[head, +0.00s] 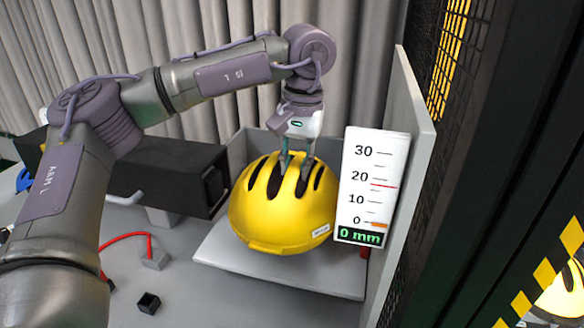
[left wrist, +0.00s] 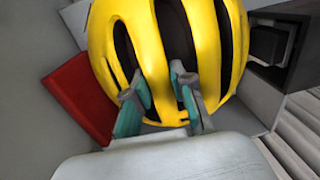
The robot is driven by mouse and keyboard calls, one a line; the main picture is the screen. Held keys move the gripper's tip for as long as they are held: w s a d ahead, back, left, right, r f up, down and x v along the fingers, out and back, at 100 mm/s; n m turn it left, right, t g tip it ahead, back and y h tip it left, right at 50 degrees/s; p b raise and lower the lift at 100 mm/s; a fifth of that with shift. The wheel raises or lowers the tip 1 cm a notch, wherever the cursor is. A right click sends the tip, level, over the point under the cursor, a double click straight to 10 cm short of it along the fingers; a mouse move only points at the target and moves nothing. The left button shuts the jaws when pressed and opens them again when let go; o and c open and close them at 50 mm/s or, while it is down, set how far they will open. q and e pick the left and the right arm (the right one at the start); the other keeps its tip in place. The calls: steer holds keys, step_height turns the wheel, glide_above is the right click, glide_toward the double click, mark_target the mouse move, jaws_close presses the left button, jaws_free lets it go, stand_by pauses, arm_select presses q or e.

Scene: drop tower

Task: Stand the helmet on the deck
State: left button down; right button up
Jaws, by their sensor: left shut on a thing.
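A yellow helmet (head: 282,212) with dark vent slots is over the light grey deck (head: 230,262), crown up. Its lower edge looks at or just above the deck; I cannot tell whether it touches. My left gripper (head: 296,158) reaches down from above and is shut on the helmet's top at the vents. In the left wrist view the helmet (left wrist: 205,45) fills the upper middle, with the fingertips of my left gripper (left wrist: 160,85) at its vent slots. My right gripper is not in view.
A white gauge card (head: 365,188) reading 0 mm stands right of the helmet, by a pale upright panel (head: 412,130). A black box (head: 175,172) is on the left. A red cable (head: 125,238) and a small black cube (head: 149,303) lie front left.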

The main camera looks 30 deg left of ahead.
mark_target(302, 154)
arm_select(q)
steer(key=shift+w+a, duration=0.2)
steer(key=shift+w, duration=0.55)
steer(key=shift+w+a+f+p, duration=0.1)
steer(key=shift+w+a+p, duration=0.1)
steer(key=shift+w+p, duration=0.45)
steer(key=shift+w+a+p, duration=0.2)
steer(key=shift+w+p, duration=0.05)
steer(key=shift+w, duration=0.7)
steer(key=shift+w+a+f, duration=0.1)
steer(key=shift+w+f, duration=0.1)
steer(key=shift+w, duration=0.05)
steer(key=shift+f+b, duration=1.6)
steer(key=shift+f, duration=1.1)
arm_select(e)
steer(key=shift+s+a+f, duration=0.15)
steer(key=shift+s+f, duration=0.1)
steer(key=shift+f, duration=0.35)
arm_select(q)
steer(key=shift+s, duration=0.1)
steer(key=c, duration=0.9)
jaws_free()
